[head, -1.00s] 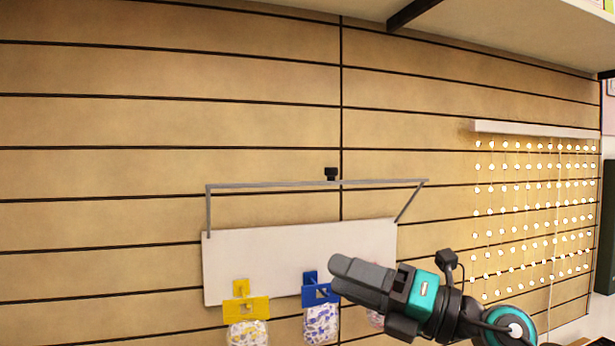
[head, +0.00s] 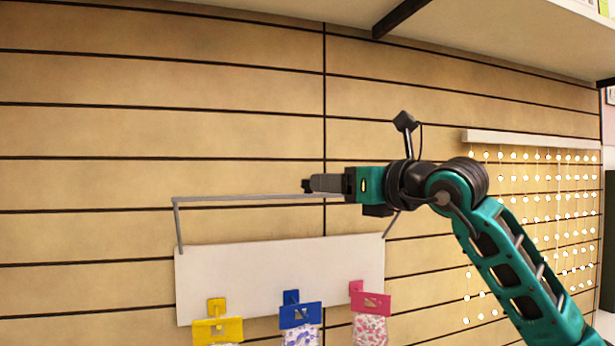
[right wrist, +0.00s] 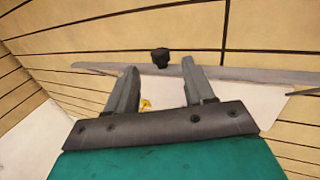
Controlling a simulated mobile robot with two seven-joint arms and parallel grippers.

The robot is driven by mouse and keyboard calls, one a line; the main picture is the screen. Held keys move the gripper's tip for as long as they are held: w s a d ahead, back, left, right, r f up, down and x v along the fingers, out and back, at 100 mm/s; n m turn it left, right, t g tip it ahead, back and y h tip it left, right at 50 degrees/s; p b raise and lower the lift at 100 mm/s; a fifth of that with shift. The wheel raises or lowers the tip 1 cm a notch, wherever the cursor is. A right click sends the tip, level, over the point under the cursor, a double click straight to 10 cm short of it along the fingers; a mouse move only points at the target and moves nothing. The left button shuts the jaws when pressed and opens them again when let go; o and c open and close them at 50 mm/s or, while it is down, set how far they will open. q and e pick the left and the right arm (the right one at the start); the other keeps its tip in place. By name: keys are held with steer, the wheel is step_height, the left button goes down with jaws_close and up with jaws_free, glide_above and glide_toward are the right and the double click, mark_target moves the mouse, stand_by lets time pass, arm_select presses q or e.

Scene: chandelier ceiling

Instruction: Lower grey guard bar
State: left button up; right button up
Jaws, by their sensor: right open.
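The grey guard bar (head: 240,198) is a thin frame that stands raised above a white panel (head: 280,265) on the slatted wall. Its side arms run down to the panel's upper corners. My right gripper (head: 312,184) is level with the bar, pointing left in the head view and covering the bar's right part. In the right wrist view the two fingers (right wrist: 159,68) are apart and empty. The bar (right wrist: 235,75) crosses at their tips, with a black knob (right wrist: 160,57) just above it. I cannot tell whether the fingers touch the bar. My left gripper is out of view.
Yellow (head: 217,330), blue (head: 300,315) and pink (head: 371,303) hooks with bags hang at the panel's lower edge. A string-light display (head: 530,225) is at the right. A shelf (head: 500,35) overhangs at the top right. The wall left of the panel is clear.

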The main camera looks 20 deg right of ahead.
mark_target(308, 181)
steer(key=p+x, duration=0.1)
steer(key=x, duration=0.6)
steer(key=shift+w, duration=0.1)
steer(key=shift+c, duration=0.4)
jaws_close()
